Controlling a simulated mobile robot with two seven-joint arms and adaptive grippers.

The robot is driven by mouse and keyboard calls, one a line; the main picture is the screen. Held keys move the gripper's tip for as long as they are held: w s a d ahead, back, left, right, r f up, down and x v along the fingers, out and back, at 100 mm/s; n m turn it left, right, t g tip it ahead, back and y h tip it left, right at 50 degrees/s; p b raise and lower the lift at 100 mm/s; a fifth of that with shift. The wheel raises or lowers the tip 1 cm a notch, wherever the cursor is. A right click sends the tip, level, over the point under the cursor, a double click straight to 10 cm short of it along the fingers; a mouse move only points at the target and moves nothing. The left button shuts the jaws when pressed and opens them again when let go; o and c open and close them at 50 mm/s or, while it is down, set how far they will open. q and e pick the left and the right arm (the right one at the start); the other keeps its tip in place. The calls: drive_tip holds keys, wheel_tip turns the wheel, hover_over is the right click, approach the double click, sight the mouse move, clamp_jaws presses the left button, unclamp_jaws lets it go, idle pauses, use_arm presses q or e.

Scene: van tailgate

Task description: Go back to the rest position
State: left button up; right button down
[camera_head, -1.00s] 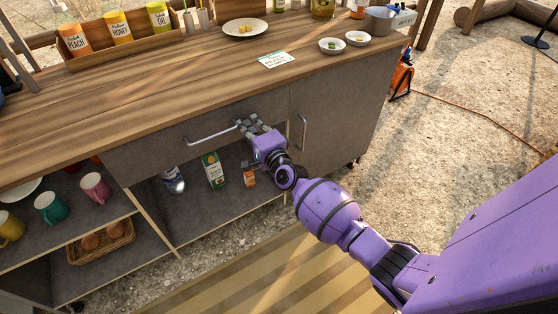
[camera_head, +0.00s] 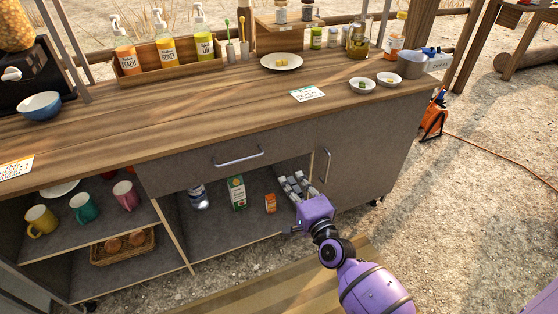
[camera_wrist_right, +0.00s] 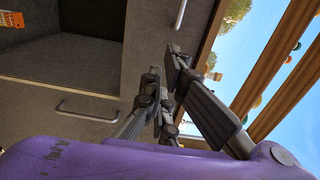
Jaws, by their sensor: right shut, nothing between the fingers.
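My right gripper (camera_head: 297,186) is shut and empty. It hangs in front of the cabinet, below and to the right of the drawer (camera_head: 215,160), with its arm coming in from the lower right. The drawer is shut, and its handle (camera_head: 239,158) is clear of the fingers. In the right wrist view the gripper fingers (camera_wrist_right: 162,75) are close together, and a metal handle (camera_wrist_right: 88,113) shows to their left, apart from them. My left gripper is not in view.
The cabinet door handle (camera_head: 325,165) is close to the right of my gripper. Open shelves hold mugs (camera_head: 84,207), a basket (camera_head: 123,246), a green carton (camera_head: 236,192) and a small orange box (camera_head: 270,203). The countertop (camera_head: 200,110) bears bowls and bottles.

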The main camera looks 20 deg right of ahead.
drive_tip(key=s+a+f+n+g+y, duration=0.1)
drive_tip(key=s+a+f+n+g, duration=0.1)
drive_tip(key=s+a+f+n, duration=0.45)
drive_tip(key=s+a+f+n+g+y, duration=0.1)
drive_tip(key=s+f+n+g, duration=0.2)
drive_tip(key=s+n, duration=0.6)
drive_tip(key=s+d+f+n+g+h, duration=0.1)
drive_tip(key=s+f+g, duration=0.25)
drive_tip(key=s, duration=1.25)
drive_tip(key=s+d+f+n+g+h, duration=0.1)
drive_tip(key=s+d+f+n+g, duration=0.3)
drive_tip(key=s, duration=1.2)
use_arm(q)
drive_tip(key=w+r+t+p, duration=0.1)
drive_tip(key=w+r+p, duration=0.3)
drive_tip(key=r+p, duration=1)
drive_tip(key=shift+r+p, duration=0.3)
drive_tip(key=shift+p, duration=0.4)
use_arm(e)
drive_tip(key=w+a+r+m+t, duration=0.1)
drive_tip(key=w+r, duration=0.1)
drive_tip(key=r, duration=0.5)
drive_tip(key=w+a+r+m+t, duration=0.1)
drive_tip(key=w+r+t, duration=0.1)
drive_tip(key=r, duration=0.5)
drive_tip(key=shift+w+a, duration=0.35)
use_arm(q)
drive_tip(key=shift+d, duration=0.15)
use_arm(e)
drive_tip(key=shift+m, duration=0.25)
